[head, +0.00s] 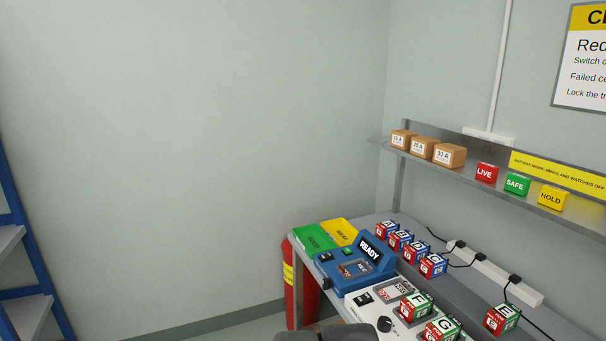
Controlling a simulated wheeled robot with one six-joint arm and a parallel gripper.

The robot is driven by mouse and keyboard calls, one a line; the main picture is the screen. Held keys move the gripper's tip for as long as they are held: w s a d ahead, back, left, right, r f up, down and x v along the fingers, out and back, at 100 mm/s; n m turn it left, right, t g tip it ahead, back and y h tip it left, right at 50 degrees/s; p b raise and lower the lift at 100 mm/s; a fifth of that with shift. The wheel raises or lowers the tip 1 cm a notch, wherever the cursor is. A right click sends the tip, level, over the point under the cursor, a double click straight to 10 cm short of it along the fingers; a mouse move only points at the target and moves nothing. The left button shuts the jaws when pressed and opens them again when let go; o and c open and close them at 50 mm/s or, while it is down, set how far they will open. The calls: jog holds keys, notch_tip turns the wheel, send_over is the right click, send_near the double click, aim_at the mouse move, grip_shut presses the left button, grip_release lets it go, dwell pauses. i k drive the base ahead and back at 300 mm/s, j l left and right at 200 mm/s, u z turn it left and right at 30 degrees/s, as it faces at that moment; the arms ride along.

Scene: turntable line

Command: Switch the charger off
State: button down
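A white unit (364,317) with a black knob (385,324) and a small dark rocker switch (363,299) stands on the bench, partly cut off by the bottom edge. Battery blocks marked F (416,306) and G (442,329) sit on it. No label shows which one is the charger. The switch positions are too small to read. My gripper is not in view; a dark part of my arm shows at the bottom edge.
Green (312,240) and yellow (341,230) trays lie at the bench's far end. Several battery blocks (433,264) and a white power strip (490,272) stand behind. A shelf holds boxes and LIVE (486,173), SAFE, HOLD blocks. A red extinguisher (290,290) stands left.

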aim_at(365, 297)
jog(key=l+z, duration=0.15)
jog(key=i+j+z, duration=0.35)
jog(key=i+j, duration=0.3)
jog(key=i, duration=0.15)
